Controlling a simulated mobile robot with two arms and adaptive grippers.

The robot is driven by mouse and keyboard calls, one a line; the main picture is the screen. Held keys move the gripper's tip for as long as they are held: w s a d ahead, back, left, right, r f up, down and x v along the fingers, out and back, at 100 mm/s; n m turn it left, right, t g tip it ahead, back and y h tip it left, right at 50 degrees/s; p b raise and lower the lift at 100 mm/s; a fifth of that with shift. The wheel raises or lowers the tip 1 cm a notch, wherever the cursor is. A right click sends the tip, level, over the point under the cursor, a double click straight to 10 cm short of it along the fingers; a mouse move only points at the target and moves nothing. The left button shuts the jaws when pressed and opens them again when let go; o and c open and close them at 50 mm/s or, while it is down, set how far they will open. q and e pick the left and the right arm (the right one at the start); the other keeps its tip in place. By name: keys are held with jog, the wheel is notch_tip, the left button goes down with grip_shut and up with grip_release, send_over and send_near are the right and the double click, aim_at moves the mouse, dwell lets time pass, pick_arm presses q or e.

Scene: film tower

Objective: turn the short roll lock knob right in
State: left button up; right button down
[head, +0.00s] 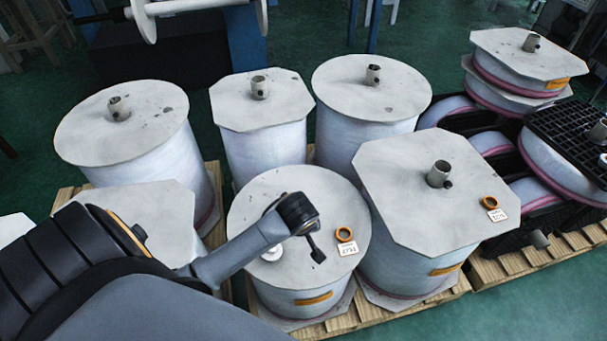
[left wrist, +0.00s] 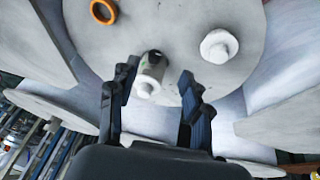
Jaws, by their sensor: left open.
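The short roll (head: 262,210) stands at the front middle of the pallet, a round grey disc on top with an orange ring (head: 346,234) and a white tag (head: 348,249). In the left wrist view its core stub (left wrist: 152,66) stands up from the disc, with a small pale lock knob (left wrist: 145,89) on its near side. My left gripper (head: 298,230) is over this disc and hides the stub in the head view. In the left wrist view the open fingers (left wrist: 158,76) stand either side of the stub and knob. Contact cannot be told. My right gripper is out of view.
A white cap (left wrist: 219,46) sits on the same disc; it also shows in the head view (head: 272,252). Taller rolls with core stubs crowd around, one close at right (head: 400,190). A black crate (head: 570,135) and stacked rolls lie farther right. Green floor shows at front right.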

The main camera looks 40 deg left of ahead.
pick_arm(q)
jog(key=shift+n, duration=0.9)
jog(key=x, duration=0.4)
jog(key=w+a+x, duration=0.1)
jog(key=x, duration=0.3)
jog(key=w+r+b+x, duration=0.1)
jog(key=x, duration=0.3)
jog(key=shift+a+f, duration=0.1)
jog(key=shift+a, duration=0.3)
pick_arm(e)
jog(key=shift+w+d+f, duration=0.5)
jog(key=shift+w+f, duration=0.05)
pick_arm(q)
jog(key=shift+c, duration=1.4)
grip_shut()
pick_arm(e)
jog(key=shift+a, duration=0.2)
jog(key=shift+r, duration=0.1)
